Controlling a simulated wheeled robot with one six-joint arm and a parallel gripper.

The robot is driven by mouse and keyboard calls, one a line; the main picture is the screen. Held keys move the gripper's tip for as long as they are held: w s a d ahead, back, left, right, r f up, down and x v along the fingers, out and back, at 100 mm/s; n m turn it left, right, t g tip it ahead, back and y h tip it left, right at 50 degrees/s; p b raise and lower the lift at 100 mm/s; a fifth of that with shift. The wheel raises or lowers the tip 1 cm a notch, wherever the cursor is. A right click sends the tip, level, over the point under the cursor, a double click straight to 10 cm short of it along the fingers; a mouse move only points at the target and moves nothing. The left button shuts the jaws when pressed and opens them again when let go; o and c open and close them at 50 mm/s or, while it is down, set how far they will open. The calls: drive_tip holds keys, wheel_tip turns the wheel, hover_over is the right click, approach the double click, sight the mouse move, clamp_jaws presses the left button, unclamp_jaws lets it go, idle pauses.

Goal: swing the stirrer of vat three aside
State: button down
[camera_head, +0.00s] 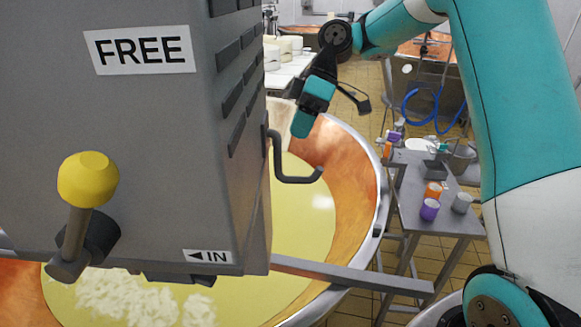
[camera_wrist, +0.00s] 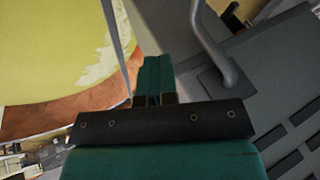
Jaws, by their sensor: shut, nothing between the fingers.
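The stirrer's grey housing (camera_head: 150,130) fills the left of the head view, over the copper vat (camera_head: 352,190) of yellow liquid and pale curd. Its front has a lever with a yellow knob (camera_head: 88,180) pointing up toward the FREE label (camera_head: 140,50). A dark bent handle (camera_head: 290,172) sticks out from the right side. My gripper (camera_head: 301,128) is shut and empty, just above the handle in the picture. In the wrist view, the fingers (camera_wrist: 154,75) are together, left of the handle (camera_wrist: 213,45) and apart from it.
A grey beam (camera_head: 355,279) runs right from under the housing, across the vat's rim. A grey side table (camera_head: 425,210) with several cups stands right of the vat. A blue hose (camera_head: 432,108) hangs behind. Tiled floor shows between vat and table.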

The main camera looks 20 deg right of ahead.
drive_tip(key=s+a+f, duration=0.4)
drive_tip(key=shift+s, duration=0.15)
idle(0.4)
